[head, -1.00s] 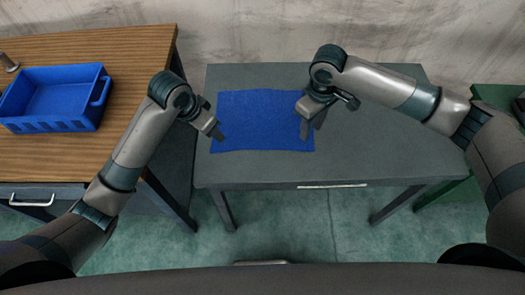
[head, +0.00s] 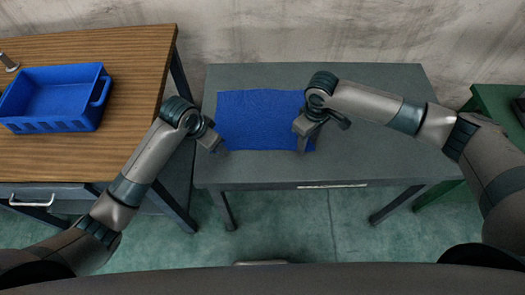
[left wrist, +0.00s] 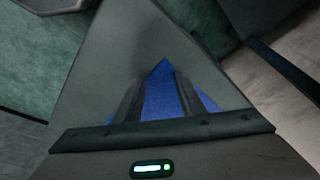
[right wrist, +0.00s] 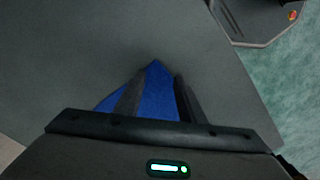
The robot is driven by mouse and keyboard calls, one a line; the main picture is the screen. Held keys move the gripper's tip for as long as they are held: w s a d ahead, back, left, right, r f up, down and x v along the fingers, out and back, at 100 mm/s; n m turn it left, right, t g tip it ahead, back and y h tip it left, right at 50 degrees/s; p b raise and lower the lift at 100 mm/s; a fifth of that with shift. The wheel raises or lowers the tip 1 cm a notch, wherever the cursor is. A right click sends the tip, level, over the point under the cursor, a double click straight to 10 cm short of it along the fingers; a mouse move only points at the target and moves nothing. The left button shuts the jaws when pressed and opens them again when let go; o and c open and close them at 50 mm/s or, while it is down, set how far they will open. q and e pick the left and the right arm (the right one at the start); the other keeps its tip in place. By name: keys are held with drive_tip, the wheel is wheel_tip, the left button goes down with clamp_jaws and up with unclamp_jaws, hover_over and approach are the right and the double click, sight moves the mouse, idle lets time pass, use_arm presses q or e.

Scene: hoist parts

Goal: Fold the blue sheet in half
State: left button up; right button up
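The blue sheet (head: 258,110) lies flat and spread out on the grey table. My left gripper (head: 220,150) is at the sheet's near left corner. In the left wrist view (left wrist: 160,85) its two fingers stand apart, with the blue corner showing between them. My right gripper (head: 302,146) is at the near right corner. In the right wrist view (right wrist: 155,85) its fingers are also apart, with the other blue corner between them. The grippers cover both near corners in the head view.
The grey table (head: 375,130) has bare room to the right of the sheet. A wooden table (head: 130,75) with a blue bin (head: 55,125) stands at the left, across a narrow gap. A green surface (head: 492,100) is at the right edge.

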drive_tip(key=shift+f, duration=0.1)
idle(0.3)
use_arm(q)
drive_tip(key=shift+f, duration=0.1)
clamp_jaws()
use_arm(e)
clamp_jaws()
use_arm(q)
drive_tip(key=shift+a, duration=0.1)
